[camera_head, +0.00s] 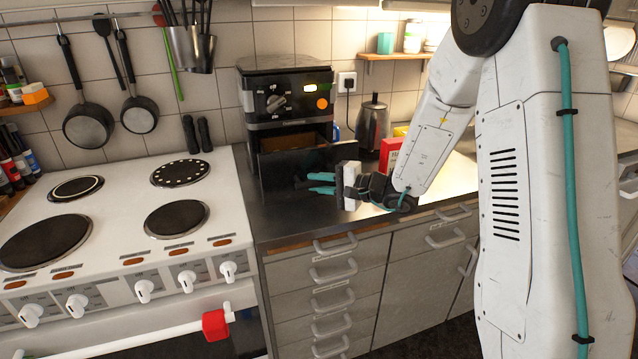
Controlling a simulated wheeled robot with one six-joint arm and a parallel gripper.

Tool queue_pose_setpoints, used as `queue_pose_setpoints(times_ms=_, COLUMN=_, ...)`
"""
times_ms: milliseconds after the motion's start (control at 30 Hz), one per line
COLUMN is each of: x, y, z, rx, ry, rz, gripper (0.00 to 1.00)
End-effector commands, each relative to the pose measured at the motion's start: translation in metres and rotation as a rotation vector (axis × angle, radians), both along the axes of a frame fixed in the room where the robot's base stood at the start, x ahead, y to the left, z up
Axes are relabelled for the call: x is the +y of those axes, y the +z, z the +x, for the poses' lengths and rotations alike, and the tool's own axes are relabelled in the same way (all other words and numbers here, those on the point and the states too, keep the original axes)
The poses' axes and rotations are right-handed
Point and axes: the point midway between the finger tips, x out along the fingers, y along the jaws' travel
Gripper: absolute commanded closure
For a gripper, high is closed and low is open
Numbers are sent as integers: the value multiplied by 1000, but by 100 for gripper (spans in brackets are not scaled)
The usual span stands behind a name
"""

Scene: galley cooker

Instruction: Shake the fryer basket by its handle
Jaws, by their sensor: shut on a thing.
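The air fryer (283,86) is a black and steel box on the counter, with a dial, a lit panel and an orange button. Its basket (290,162) has a dark front and is pulled partly out toward the robot, leaving a gap under the control panel. My gripper (312,183), with teal fingers, is at the front of the basket and is shut on its handle. The handle itself is dark and mostly hidden by the fingers.
The white cooker (125,225) with several hot plates stands left of the basket. A kettle (373,126) and a red box (389,154) are behind my arm. Drawers (330,290) lie below the counter edge. Pans (88,125) hang on the wall.

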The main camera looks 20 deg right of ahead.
Motion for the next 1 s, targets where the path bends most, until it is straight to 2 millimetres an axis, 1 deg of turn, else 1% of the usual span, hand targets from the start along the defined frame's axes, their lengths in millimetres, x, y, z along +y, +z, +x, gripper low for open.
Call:
queue_pose_setpoints(times_ms=67, x=0, y=1, z=10, rx=-3, ry=1, rz=0, gripper=100)
queue_pose_setpoints(times_ms=300, x=0, y=1, z=65, rx=-4, ry=1, rz=0, gripper=100)
queue_pose_setpoints(times_ms=400, x=-1, y=1, z=80, rx=-6, ry=0, rz=0, gripper=100)
queue_pose_setpoints(times_ms=533, x=-1, y=2, z=87, rx=-4, ry=-1, rz=1, gripper=100)
queue_pose_setpoints(times_ms=767, x=-1, y=2, z=87, rx=-4, ry=-2, rz=1, gripper=100)
queue_pose_setpoints(times_ms=800, x=-1, y=2, z=87, rx=-4, ry=-2, rz=1, gripper=76)
queue_pose_setpoints(times_ms=867, x=-1, y=2, z=87, rx=-4, ry=-1, rz=1, gripper=60)
queue_pose_setpoints(times_ms=1000, x=0, y=2, z=87, rx=-4, ry=0, rz=1, gripper=60)
